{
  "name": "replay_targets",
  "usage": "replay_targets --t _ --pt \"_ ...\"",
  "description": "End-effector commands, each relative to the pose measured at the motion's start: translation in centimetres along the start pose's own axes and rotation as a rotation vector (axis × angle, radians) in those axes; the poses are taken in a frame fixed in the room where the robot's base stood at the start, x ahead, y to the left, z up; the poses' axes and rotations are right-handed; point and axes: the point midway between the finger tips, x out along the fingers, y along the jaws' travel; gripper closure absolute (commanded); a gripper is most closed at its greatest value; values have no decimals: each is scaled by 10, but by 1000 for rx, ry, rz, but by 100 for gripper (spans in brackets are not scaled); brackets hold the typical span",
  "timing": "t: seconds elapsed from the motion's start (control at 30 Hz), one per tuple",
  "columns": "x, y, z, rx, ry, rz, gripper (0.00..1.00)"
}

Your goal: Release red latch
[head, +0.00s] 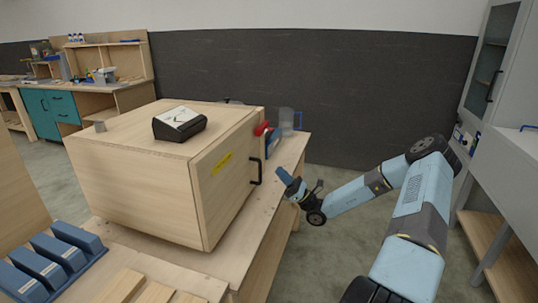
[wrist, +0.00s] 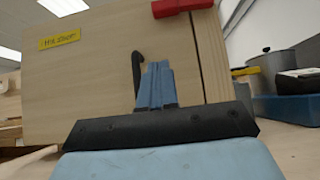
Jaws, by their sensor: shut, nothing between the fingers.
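The red latch (head: 262,128) sits at the upper far edge of the wooden box's door (head: 226,178). In the wrist view the red latch (wrist: 182,6) spans the top edge near the door's right side and is partly cut off. A black handle (head: 256,170) is on the door below the latch. It also shows in the wrist view (wrist: 137,70), partly hidden by my fingers. My gripper (head: 285,177) is shut and empty, in front of the door and to the right of the handle. In the wrist view its fingertips (wrist: 158,72) are below the latch, apart from it.
A clear jug (head: 286,122) stands behind the box. Blue bins (head: 50,260) sit at front left. A metal pot (wrist: 278,66) and a blue case (wrist: 285,108) are at right.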

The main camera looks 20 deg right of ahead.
Motion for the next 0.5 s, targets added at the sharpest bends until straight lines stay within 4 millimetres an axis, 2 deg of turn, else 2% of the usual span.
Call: replay_targets --t 0.17,0.5 --pt "20 1 0 1 0 2 100" --pt "79 1 0 0 0 3 100"
